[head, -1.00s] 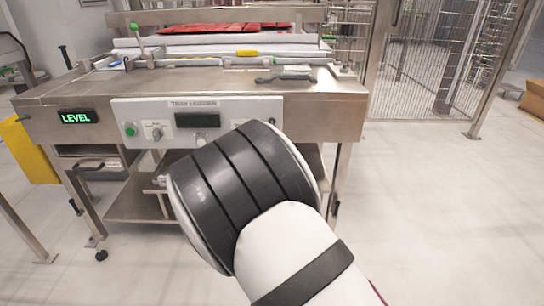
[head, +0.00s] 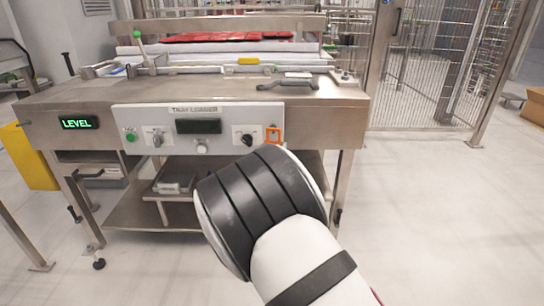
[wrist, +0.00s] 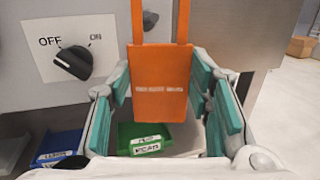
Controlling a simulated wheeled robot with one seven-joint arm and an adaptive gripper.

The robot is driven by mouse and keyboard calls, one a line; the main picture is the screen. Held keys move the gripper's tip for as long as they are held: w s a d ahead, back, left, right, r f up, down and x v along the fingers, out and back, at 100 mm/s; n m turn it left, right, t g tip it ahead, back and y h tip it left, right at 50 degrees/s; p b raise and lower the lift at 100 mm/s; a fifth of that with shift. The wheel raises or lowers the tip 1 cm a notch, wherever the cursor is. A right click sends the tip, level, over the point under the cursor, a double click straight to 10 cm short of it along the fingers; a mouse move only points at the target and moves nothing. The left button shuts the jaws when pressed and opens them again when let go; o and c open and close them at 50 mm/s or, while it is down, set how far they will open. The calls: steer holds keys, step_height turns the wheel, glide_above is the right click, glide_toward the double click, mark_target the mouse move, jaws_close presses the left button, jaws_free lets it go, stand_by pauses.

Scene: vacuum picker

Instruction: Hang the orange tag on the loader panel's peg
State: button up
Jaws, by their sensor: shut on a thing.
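The orange tag (wrist: 160,65) is upright between the teal pads of my gripper (wrist: 162,95) in the wrist view. My gripper is shut on it. Two straps rise from the tag and leave the top of the picture. In the head view the tag's orange loop (head: 273,129) shows above my wrist, in front of the right end of the loader panel (head: 225,125). My arm hides the rest of the tag and my gripper there.
The black OFF/ON knob (wrist: 74,62) is left of the tag. Below are a green bin (wrist: 145,142) and a blue bin (wrist: 58,148). The steel loader table (head: 335,100) stands above, with a mesh fence (head: 430,70) behind right.

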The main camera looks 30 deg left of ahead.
steer(key=shift+w+a+f+b, duration=0.2)
steer(key=shift+w+a+b, duration=0.2)
steer(key=shift+w, duration=0.25)
steer(key=shift+w+a+f+b, duration=0.2)
steer(key=shift+w+a+b, duration=0.2)
steer(key=shift+w, duration=0.25)
steer(key=shift+w+a+f+b, duration=0.2)
steer(key=shift+w+a+b, duration=0.15)
steer(key=shift+w, duration=0.3)
steer(key=shift+a, duration=0.1)
steer(key=o, duration=1.1)
steer(key=v, duration=1.2)
